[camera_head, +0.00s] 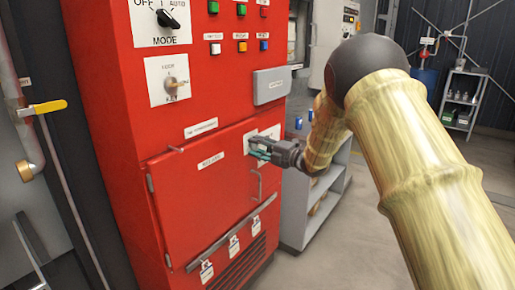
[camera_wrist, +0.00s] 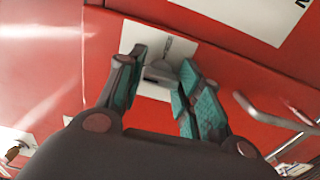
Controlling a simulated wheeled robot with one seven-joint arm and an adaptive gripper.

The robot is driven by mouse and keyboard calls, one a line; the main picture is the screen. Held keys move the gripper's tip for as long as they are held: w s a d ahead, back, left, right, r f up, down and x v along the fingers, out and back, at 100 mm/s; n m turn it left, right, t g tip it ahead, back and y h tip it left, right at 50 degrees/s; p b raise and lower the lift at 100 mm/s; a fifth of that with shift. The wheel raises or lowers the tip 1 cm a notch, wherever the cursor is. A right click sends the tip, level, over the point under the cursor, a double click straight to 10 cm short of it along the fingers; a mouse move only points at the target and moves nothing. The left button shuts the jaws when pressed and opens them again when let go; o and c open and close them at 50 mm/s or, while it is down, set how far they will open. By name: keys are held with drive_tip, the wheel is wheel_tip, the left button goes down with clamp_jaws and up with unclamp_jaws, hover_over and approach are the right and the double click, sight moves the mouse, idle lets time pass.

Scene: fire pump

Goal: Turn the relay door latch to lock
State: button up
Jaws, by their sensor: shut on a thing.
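The relay door (camera_head: 200,195) is a red panel on the front of the red cabinet, and it looks closed. Its latch (camera_wrist: 160,72) is a small grey piece on a white plate (camera_wrist: 178,50) in the wrist view. In the head view my gripper hides most of the latch. My gripper (camera_head: 262,150) is at the door's upper right, and its two teal-padded fingers also show in the wrist view (camera_wrist: 162,75), one on each side of the latch. The fingers are closed on the latch. The exact angle of the latch is hard to tell.
A door handle (camera_head: 256,185) sits just below my gripper, also seen at the right of the wrist view (camera_wrist: 275,115). A key switch (camera_head: 176,85) and mode knob (camera_head: 167,19) are higher on the cabinet. A grey shelf unit (camera_head: 318,205) stands right of it. Open floor lies beyond.

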drive_tip(key=o, duration=1)
drive_tip(key=shift+w+d, duration=0.1)
drive_tip(key=v, duration=1.2)
